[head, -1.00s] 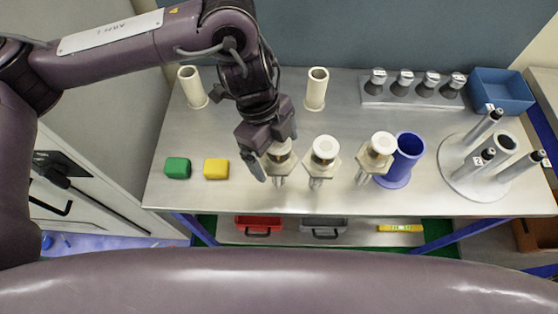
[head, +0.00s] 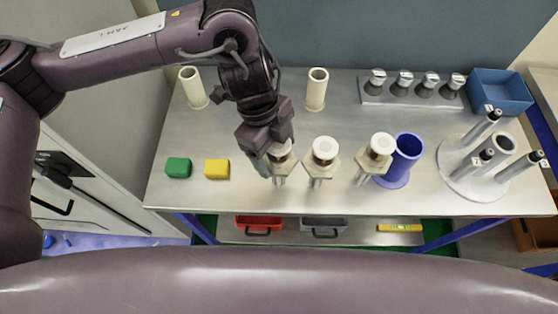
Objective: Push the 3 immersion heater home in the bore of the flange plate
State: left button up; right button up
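The flange plate (head: 464,188) is a round grey plate at the right of the table with several upright sleeves. The tags are too small to read surely. The fourth sleeve (head: 506,144) looks open. My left gripper (head: 274,154) is far to the left of the plate, with its fingers around the leftmost white-capped fitting (head: 281,158); they appear closed on it. My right gripper is not in view.
Two more capped fittings (head: 324,151) (head: 379,151) stand to the right, beside a blue cup (head: 406,155). Green (head: 178,168) and yellow (head: 217,169) blocks lie left. White tubes (head: 193,88) (head: 316,89), a rack (head: 410,98) and a blue bin (head: 502,92) stand behind.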

pick_arm(q)
jog(key=shift+c, duration=1.3)
jog(key=shift+s+d+r+p+v, duration=0.1)
jog(key=shift+s+d+p+v, duration=0.25)
jog(key=shift+p+v, duration=1.75)
jog(key=shift+s+d+r+p+v, duration=0.15)
jog(key=shift+d+p+v, duration=0.35)
jog(key=shift+p+v, duration=1.6)
jog(key=shift+s+d+r+p+v, duration=0.1)
jog(key=shift+s+d+p+v, duration=0.25)
jog(key=shift+p+v, duration=1.75)
jog(key=shift+w+d+r, duration=0.1)
jog(key=shift+r, duration=1.1)
